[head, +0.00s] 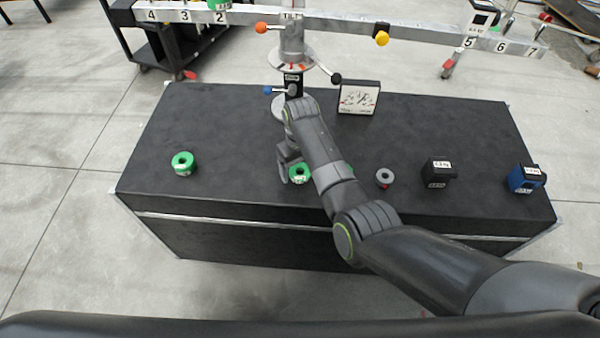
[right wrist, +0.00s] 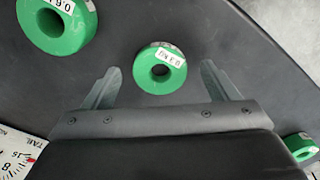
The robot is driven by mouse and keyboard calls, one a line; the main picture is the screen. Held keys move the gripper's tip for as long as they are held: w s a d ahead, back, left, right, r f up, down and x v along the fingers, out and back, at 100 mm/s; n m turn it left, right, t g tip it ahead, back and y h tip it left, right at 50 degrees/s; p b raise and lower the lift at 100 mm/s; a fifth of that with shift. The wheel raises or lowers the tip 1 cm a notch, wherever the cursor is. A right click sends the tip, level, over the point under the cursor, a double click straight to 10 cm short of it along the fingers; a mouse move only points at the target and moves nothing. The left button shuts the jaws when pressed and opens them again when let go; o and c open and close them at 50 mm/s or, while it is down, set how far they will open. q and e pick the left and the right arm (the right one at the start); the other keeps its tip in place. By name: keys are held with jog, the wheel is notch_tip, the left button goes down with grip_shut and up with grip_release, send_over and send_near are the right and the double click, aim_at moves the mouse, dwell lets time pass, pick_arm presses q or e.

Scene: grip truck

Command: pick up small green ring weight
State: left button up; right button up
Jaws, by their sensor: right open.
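A small green ring weight (head: 299,174), its label reading about 0.3 kg, lies flat on the black table top near the front. It also shows in the right wrist view (right wrist: 160,70). My right gripper (right wrist: 160,82) is open and empty, with its two fingers apart on either side of the ring's near edge; I cannot tell their height above the table. In the head view my right gripper (head: 287,165) is just left of this ring. A larger green ring (right wrist: 58,22), marked 0.6, lies at the upper left of the wrist view. Another green ring (head: 183,163) lies further left. My left gripper is not in view.
A grey ring (head: 385,177), a black block (head: 438,173) and a blue block (head: 525,179) stand right of my arm. A balance beam (head: 340,25) on a post spans the back. The table's left half (head: 220,120) is mostly clear.

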jog(key=shift+f, duration=0.5)
jog(key=c, duration=1.3)
jog(key=shift+r, duration=0.15)
pick_arm(q)
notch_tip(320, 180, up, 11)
jog(key=p, duration=1.1)
pick_arm(e)
notch_tip(320, 180, up, 17)
jog(key=shift+r, duration=0.15)
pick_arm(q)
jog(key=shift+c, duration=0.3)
